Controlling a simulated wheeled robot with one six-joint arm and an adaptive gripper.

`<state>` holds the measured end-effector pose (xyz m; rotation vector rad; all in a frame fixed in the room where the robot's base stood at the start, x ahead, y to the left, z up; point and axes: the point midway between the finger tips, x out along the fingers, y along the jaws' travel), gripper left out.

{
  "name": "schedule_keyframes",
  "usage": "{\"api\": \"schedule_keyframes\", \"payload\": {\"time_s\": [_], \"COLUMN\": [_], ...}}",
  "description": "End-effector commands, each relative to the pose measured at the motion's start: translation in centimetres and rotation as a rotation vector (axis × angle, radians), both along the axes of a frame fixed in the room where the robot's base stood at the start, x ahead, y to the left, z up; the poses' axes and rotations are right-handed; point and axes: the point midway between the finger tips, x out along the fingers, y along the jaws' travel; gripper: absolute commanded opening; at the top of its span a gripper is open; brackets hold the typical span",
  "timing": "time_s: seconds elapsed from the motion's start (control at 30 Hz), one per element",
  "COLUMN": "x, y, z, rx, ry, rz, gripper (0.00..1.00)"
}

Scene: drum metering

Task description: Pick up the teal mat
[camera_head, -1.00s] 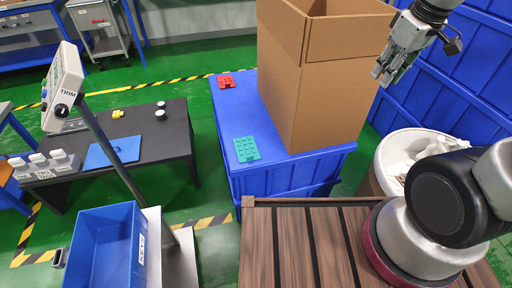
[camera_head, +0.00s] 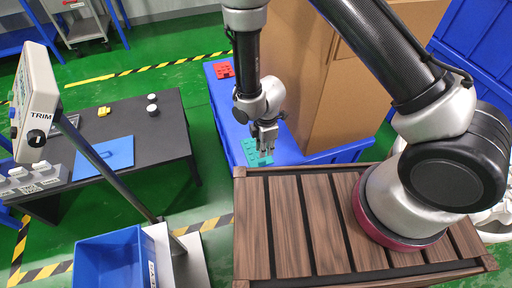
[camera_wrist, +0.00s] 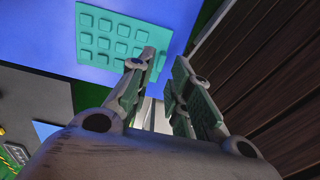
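The teal mat (camera_head: 256,152) lies flat on top of the blue crate (camera_head: 290,150), near its front left edge. Its raised square studs show in the wrist view (camera_wrist: 118,36). My gripper (camera_head: 266,148) points down over the mat and hides part of it in the head view. In the wrist view my gripper's two fingers (camera_wrist: 162,72) are apart with nothing between them. The left finger overlaps the mat's edge in that picture. I cannot tell whether the fingers touch the mat.
A red studded mat (camera_head: 224,69) lies farther back on the crate. A tall cardboard box (camera_head: 350,95) stands just right of my gripper. My slatted deck is in front. A black table (camera_head: 150,135) and a blue bin (camera_head: 108,262) stand to the left.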

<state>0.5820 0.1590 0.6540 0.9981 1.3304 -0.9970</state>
Motion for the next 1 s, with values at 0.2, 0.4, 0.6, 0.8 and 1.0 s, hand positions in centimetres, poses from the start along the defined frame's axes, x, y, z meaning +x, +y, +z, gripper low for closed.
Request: {"api": "schedule_keyframes", "payload": {"time_s": [0.2, 0.4, 0.6, 0.8, 1.0], "x": [-0.2, -0.4, -0.4, -0.4, -0.4], "y": [-0.1, 0.0, 0.0, 0.0, 0.0], "z": [-2.8, -5.9, -6.8, -6.8, -6.8], "rx": [-0.002, -0.002, 0.000, 0.000, 0.000], "ry": [0.002, 0.002, 0.000, 0.000, 0.000], "rz": [-0.001, -0.003, -0.003, -0.004, -0.004], "gripper": [0.20, 0.20, 0.20, 0.09, 0.00]}}
